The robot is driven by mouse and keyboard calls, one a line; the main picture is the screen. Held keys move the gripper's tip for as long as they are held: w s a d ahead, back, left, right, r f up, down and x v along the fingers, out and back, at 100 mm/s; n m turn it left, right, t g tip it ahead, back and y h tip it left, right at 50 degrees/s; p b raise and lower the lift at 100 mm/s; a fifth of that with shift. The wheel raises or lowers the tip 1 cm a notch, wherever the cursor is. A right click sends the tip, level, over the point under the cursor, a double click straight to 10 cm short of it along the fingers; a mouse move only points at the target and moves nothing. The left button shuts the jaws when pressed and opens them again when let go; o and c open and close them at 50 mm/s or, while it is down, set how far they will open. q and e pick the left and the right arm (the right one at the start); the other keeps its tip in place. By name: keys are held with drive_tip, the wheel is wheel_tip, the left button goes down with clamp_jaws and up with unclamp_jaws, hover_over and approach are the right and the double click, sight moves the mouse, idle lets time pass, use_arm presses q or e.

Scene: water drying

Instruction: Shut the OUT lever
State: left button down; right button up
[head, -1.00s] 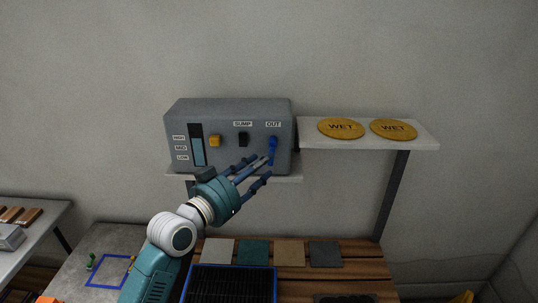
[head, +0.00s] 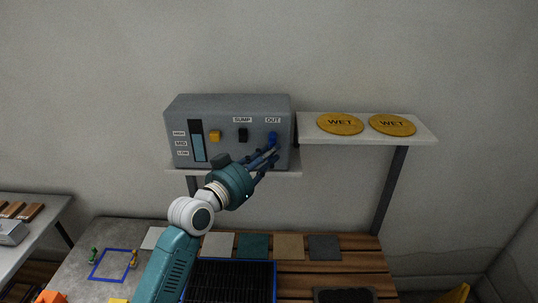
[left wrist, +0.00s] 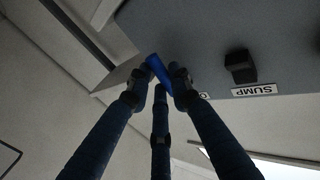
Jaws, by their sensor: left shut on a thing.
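The grey control box (head: 230,111) stands on a wall shelf. Its blue OUT lever (head: 273,136) is at the right of the front face, under the OUT label (head: 273,120). My left gripper (head: 273,152) is at the lever, with its fingers reaching up to it from below. In the left wrist view the fingers (left wrist: 158,88) are closed around the blue lever (left wrist: 157,67), whose end shows between the fingertips. The fingers hide the lower part of the lever in the head view. My right gripper is not in view.
The black SUMP switch (head: 243,135) and a yellow knob (head: 215,136) sit left of the lever. Two yellow WET discs (head: 340,124) lie on the right shelf (head: 425,134). Below are a wooden bench (head: 355,250), a blue-rimmed black tray (head: 235,261) and several flat squares.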

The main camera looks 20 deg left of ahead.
use_arm(q)
drive_tip(key=shift+w+d+n+t+b, duration=0.15)
drive_tip(key=shift+n+t+b, duration=0.15)
drive_tip(key=shift+n+b, duration=0.45)
drive_tip(key=c, duration=1.6)
unclamp_jaws()
drive_tip(key=shift+o, duration=0.2)
drive_tip(key=v, duration=1.2)
drive_tip(key=shift+f, duration=0.2)
